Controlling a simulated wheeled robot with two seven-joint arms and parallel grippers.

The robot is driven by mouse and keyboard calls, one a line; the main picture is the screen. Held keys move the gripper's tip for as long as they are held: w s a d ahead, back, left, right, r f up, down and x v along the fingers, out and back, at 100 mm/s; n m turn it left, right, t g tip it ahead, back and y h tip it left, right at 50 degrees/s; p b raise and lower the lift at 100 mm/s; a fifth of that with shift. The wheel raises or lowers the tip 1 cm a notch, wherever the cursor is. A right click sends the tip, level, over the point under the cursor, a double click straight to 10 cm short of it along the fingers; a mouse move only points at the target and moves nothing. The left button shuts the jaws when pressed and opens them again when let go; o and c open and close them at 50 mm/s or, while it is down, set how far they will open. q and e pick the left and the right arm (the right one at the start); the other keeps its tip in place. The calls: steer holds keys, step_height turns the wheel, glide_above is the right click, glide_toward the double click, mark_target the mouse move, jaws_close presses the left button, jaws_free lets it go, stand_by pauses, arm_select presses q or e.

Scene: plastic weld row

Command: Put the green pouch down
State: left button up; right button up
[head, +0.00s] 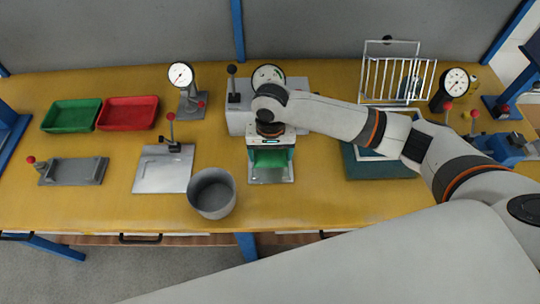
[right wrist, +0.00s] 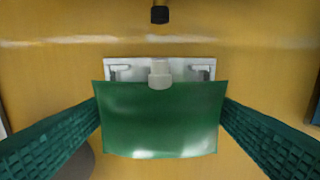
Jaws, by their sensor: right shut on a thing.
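The green pouch (head: 270,159) is between the fingers of my right gripper (head: 271,146), over a pale metal plate (head: 270,177) near the front of the yellow bench. In the right wrist view the pouch (right wrist: 160,125) is a flat green rectangle with a pale spout at its upper edge. The green ribbed fingers of my right gripper (right wrist: 160,108) close on its two side edges. The pouch covers most of the plate (right wrist: 120,67) there. I cannot tell whether the pouch touches the plate. My left gripper is not in view.
A grey pot (head: 212,193) stands just left of the plate. A grey machine (head: 240,118) with a dial stands behind it. A teal mat (head: 385,165) and a white wire rack (head: 397,80) are to the right. Green (head: 72,116) and red (head: 127,113) trays lie at the left.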

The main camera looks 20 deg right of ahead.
steer(key=shift+f, duration=1.05)
steer(key=shift+f, duration=0.3)
